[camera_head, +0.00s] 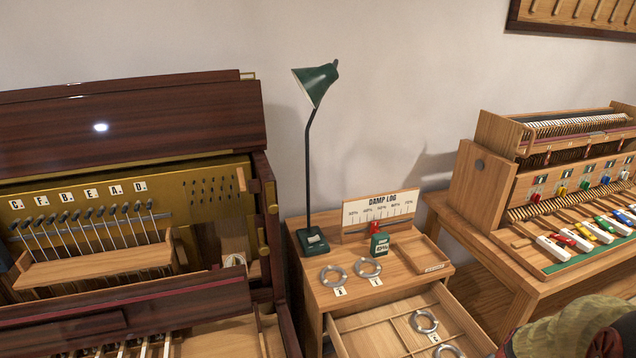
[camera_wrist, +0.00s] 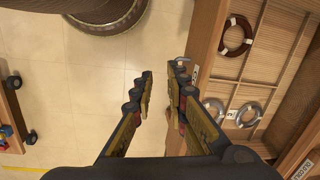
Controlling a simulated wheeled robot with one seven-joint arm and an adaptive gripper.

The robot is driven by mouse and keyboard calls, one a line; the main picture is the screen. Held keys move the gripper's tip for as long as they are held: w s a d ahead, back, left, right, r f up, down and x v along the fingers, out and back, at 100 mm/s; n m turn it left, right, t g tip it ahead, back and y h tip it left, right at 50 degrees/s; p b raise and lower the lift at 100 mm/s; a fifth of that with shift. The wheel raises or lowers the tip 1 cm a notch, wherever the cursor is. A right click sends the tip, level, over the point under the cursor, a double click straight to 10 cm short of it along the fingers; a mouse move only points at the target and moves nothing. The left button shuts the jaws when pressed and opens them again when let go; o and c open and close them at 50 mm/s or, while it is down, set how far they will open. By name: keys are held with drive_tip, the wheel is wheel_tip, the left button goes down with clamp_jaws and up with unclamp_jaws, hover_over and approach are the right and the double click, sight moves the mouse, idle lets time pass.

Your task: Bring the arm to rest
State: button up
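My gripper (camera_wrist: 164,72) shows in the wrist view with its two fingers a short gap apart. Nothing is between the fingertips, and tiled floor shows through the gap. It hangs beside a wooden drawer or tray (camera_wrist: 205,40), which lies to its right in the picture. The fingers look close to the near wood edge; I cannot tell whether they touch it. My gripper does not show clearly in the head view.
In the head view a small cabinet (camera_head: 300,262) has its drawer (camera_head: 380,328) pulled out. Metal rings (camera_head: 334,275), a green lamp (camera_head: 316,82) and a Damp Log board (camera_head: 380,208) stand on top. An opened piano (camera_head: 130,120) is left, a keyed bench (camera_head: 540,285) right.

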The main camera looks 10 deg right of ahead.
drive_tip(key=a+r+n+t, duration=0.2)
drive_tip(key=a+r+n, duration=0.5)
drive_tip(key=a+r, duration=0.3)
drive_tip(key=a+r+n+t+h+p, duration=0.1)
drive_tip(key=a+r+n+t, duration=0.1)
drive_tip(key=a+r+n, duration=0.5)
drive_tip(key=a+r, duration=0.4)
drive_tip(key=r, duration=0.6)
drive_tip(key=shift+s+a+t+p, duration=0.25)
drive_tip(key=shift+s+t+p, duration=0.05)
drive_tip(key=shift+s, duration=0.1)
drive_tip(key=shift+r, duration=0.1)
